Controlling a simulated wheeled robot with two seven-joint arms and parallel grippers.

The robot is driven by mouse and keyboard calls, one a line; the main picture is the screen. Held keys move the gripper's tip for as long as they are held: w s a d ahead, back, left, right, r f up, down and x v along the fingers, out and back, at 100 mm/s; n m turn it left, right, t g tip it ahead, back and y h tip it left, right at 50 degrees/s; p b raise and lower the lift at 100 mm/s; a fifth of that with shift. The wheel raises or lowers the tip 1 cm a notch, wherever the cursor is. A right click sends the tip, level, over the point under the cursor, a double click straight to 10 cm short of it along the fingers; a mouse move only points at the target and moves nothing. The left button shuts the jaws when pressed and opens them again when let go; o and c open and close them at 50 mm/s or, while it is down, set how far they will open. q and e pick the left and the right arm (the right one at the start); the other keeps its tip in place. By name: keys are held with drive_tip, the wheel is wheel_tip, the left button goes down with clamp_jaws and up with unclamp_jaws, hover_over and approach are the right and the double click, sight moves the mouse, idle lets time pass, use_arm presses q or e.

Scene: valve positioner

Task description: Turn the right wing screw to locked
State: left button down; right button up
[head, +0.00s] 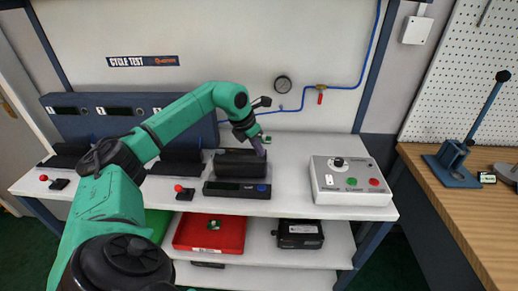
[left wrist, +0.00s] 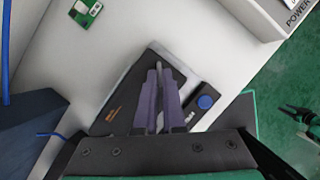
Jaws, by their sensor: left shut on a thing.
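The black valve positioner (head: 232,165) lies on the white bench, and its dark cover with an orange mark (left wrist: 113,115) shows in the left wrist view. My left gripper (head: 260,148) reaches down over its right end. In the left wrist view its purple fingers (left wrist: 158,98) stand close together over the positioner, shut on a small part there. That part fits the right wing screw, but the fingers hide nearly all of it, so I cannot read its angle. The left wing screw is not distinguishable.
A black display unit (head: 232,189) with a blue button sits in front of the positioner. A grey control box (head: 345,198) with a knob stands to the right. A small green board (head: 266,139) lies behind. A red tray (head: 190,236) is on the lower shelf.

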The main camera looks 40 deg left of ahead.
use_arm(q)
drive_tip(key=m, duration=0.1)
drive_tip(key=m+h+p, duration=0.1)
drive_tip(key=m, duration=0.1)
drive_tip(key=m+p, duration=0.1)
drive_tip(key=shift+w+a+r+g+h, duration=0.1)
drive_tip(key=shift+a+r+g+h, duration=0.1)
drive_tip(key=shift+r+g+h, duration=0.15)
drive_tip(key=shift+w+a+f+m+g+h+p, duration=0.15)
drive_tip(key=shift+m+g+h+p, duration=0.2)
drive_tip(key=shift+m, duration=0.75)
drive_tip(key=shift+f+m+g+h+p, duration=0.15)
drive_tip(key=shift+m+p, duration=0.3)
drive_tip(key=shift+m, duration=0.65)
drive_tip(key=c, duration=1)
unclamp_jaws()
drive_tip(key=shift+a+r, duration=0.2)
drive_tip(key=shift+r, duration=0.3)
drive_tip(key=v, duration=1.3)
drive_tip(key=shift+s+r, duration=0.2)
drive_tip(key=shift+r, duration=0.05)
